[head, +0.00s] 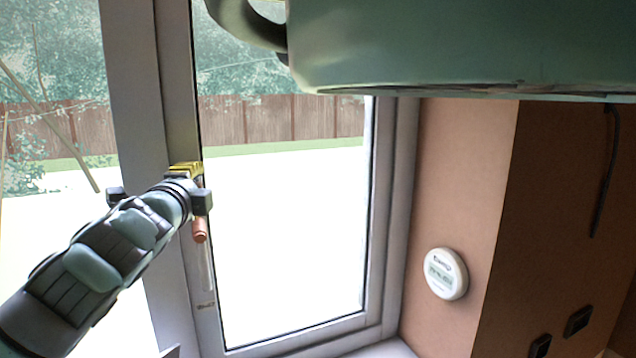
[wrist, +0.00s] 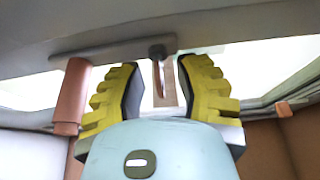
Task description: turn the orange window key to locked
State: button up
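A thin orange piece (wrist: 158,78), which looks like the window key, hangs below a dark round knob (wrist: 157,52) on the grey window frame in the wrist view. My gripper (wrist: 160,85) has its two yellow fingers apart, one on each side of this piece, with gaps showing on both sides. In the head view my gripper (head: 187,168) is up against the window's upright frame and hides most of the key. An orange-brown handle grip (head: 200,230) shows just below it. A similar grip (wrist: 72,97) is beside the left finger in the wrist view.
The window's frame (head: 385,200) surrounds bright glass. A round white wall device (head: 445,273) is on the pinkish wall to the right. Dark sockets (head: 578,320) are at lower right. A small orange piece (wrist: 285,109) shows at right in the wrist view.

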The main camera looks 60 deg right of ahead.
grip_shut()
